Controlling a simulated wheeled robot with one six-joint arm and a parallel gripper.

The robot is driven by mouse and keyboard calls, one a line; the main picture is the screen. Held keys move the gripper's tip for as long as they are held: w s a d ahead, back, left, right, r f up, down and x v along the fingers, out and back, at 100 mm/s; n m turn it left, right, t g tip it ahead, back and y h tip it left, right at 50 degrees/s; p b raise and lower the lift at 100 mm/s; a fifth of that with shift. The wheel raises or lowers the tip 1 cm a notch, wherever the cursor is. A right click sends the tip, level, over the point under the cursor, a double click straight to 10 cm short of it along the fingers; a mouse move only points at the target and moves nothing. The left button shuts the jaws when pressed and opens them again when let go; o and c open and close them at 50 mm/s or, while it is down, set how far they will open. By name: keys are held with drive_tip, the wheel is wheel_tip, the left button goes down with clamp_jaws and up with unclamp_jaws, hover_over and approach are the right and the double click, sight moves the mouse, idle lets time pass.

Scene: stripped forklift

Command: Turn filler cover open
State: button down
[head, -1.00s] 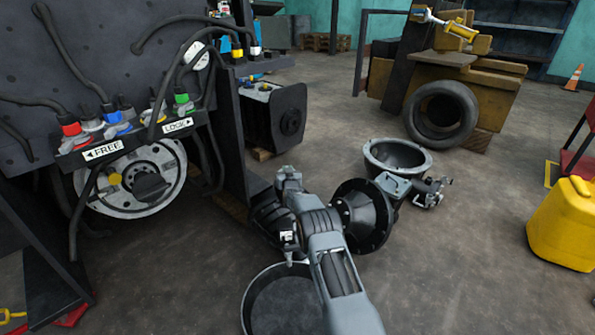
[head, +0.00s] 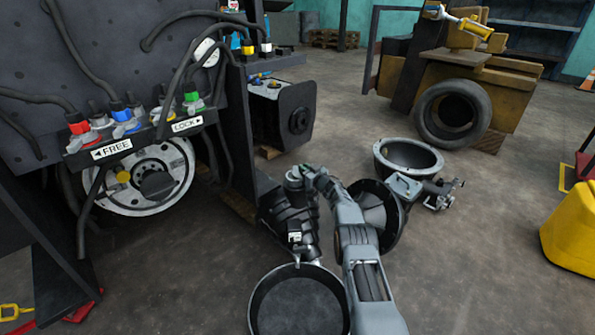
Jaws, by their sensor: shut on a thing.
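I cannot tell for sure which part is the filler cover. A silver disc (head: 150,203) with a black round knob (head: 157,185) and a yellow plug sits low on the dark machine, below the FREE and LOCK labels. My gripper (head: 312,260) points down, to the right of the disc and well apart from it. Its fingers are small and partly hidden; they appear shut on the far rim of a dark, shallow round pan (head: 255,300). My arm covers part of the pan's right side.
Hoses and coloured connectors (head: 125,117) hang above the disc. A dark upright plate (head: 240,135) stands between it and my arm. A flanged black housing (head: 380,215) and a grey bowl-shaped housing (head: 410,160) lie right. A yellow can (head: 572,235) stands far right. Floor between is open.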

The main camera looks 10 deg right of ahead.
idle(0.5)
drive_tip(key=c, duration=1.1)
unclamp_jaws()
drive_tip(key=shift+d+r+p, duration=0.1)
drive_tip(key=shift+p, duration=0.2)
drive_tip(key=shift+s+d+r+p, duration=0.25)
drive_tip(key=shift+s+p, duration=0.25)
drive_tip(key=shift+p, duration=0.5)
drive_tip(key=shift+f+p+v, duration=0.2)
drive_tip(key=shift+p+v, duration=1.5)
drive_tip(key=shift+v, duration=1.4)
drive_tip(key=shift+f+p+v, duration=0.15)
drive_tip(key=shift+p+v, duration=1.5)
drive_tip(key=shift+v, duration=1.5)
